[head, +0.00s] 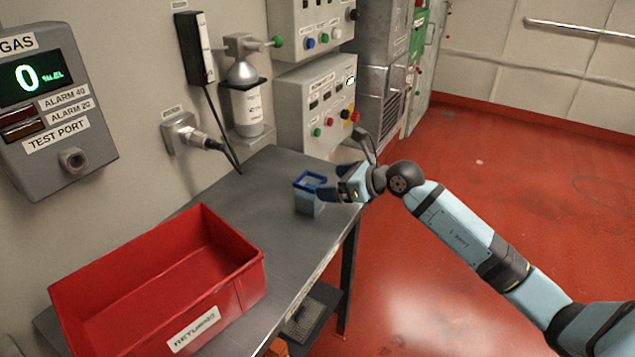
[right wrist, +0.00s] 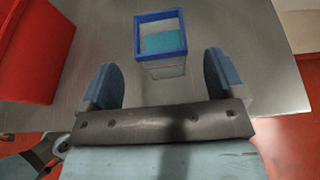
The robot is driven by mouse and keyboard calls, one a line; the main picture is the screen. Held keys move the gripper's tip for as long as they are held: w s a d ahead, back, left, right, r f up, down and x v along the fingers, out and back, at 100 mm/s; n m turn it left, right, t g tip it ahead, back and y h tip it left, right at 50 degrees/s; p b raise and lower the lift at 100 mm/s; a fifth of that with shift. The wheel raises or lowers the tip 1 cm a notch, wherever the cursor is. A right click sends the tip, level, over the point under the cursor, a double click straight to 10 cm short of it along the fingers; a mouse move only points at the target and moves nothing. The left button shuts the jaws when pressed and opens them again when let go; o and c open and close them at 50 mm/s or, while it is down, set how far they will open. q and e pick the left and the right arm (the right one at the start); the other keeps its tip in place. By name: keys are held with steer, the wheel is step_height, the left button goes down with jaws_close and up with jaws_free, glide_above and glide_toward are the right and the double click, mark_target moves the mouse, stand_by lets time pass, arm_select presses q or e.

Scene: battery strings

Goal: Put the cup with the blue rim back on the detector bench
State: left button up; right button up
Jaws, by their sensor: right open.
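The cup with the blue rim (head: 308,204) appears to stand upright on the grey metal bench (head: 262,185), near its right edge. It is square, with a light body and blue-green inside. It also shows in the right wrist view (right wrist: 160,68), just ahead of my right gripper (right wrist: 160,72), centred between the spread fingers. In the head view my right gripper (head: 322,186) is open beside the cup, reaching in from the right, with a finger close to the rim. No contact can be made out. My left gripper is not in view.
A red bin labelled RETURNS (head: 215,310) stands on the near left of the bench. A gas cylinder (head: 246,105), a wall socket (head: 185,135) with a cable, and control boxes (head: 318,105) line the back wall. Bare bench lies between bin and cup.

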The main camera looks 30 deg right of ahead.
steer(key=v, duration=0.5)
stand_by(0.5)
